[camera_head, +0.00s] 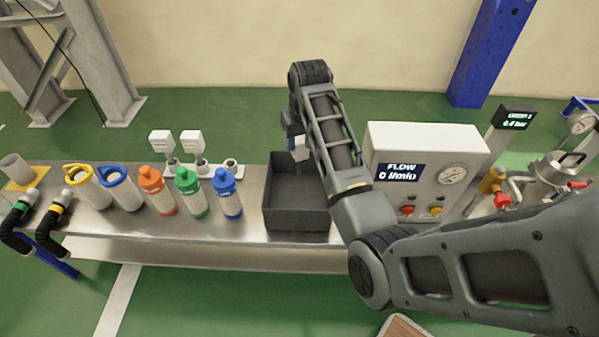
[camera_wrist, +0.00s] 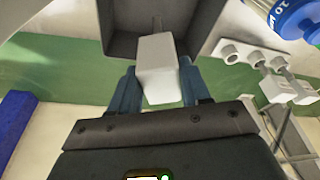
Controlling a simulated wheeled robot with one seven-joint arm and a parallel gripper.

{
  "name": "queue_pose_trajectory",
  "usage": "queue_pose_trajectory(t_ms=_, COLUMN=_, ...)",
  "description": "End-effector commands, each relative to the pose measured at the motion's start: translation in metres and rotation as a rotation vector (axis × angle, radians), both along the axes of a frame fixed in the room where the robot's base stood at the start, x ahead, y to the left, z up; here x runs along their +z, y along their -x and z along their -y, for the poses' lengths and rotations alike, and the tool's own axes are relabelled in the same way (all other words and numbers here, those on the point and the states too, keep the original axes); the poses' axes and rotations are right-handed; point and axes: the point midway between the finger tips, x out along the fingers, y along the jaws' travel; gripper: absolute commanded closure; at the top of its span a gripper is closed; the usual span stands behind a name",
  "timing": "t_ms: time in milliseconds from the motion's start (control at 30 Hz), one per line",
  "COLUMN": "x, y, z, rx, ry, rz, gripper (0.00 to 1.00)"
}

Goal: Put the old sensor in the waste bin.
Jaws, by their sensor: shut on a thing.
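My gripper (camera_head: 293,142) is shut on a white, block-shaped sensor with a thin stem. The sensor (camera_head: 301,149) is over the dark grey open-topped waste bin (camera_head: 297,219), with its stem pointing down toward the bin's inside. In the wrist view the sensor (camera_wrist: 160,72) sits between the two blue fingers of my gripper (camera_wrist: 158,88), and the bin (camera_wrist: 118,28) lies beyond it. Whether the stem is below the bin's rim is hard to tell. My arm hides part of the bin's right side.
Left of the bin, a rack holds two white sensors (camera_head: 161,143) (camera_head: 192,143) and an empty socket (camera_head: 231,164). Orange, green and blue bottles (camera_head: 229,196) stand in front. A white flow box (camera_head: 425,160) with a gauge stands right of the bin.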

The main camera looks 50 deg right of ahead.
Motion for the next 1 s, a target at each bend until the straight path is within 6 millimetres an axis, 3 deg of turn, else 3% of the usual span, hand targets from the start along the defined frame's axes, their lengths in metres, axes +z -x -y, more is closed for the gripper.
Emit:
queue_pose_trajectory(t_ms=100, x=-0.019, y=0.000, z=0.000, rx=0.000, ry=0.000, rz=0.000, gripper=0.85)
queue_pose_trajectory(t_ms=333, x=-0.036, y=0.000, z=0.000, rx=0.000, ry=0.000, rz=0.000, gripper=0.85)
queue_pose_trajectory(t_ms=533, x=-0.062, y=0.000, z=0.000, rx=0.000, ry=0.000, rz=-0.001, gripper=0.85)
queue_pose_trajectory(t_ms=967, x=-0.069, y=0.000, z=0.000, rx=0.000, ry=0.000, rz=0.001, gripper=0.85)
queue_pose_trajectory(t_ms=1000, x=-0.069, y=0.000, z=0.000, rx=0.000, ry=0.000, rz=0.001, gripper=0.51)
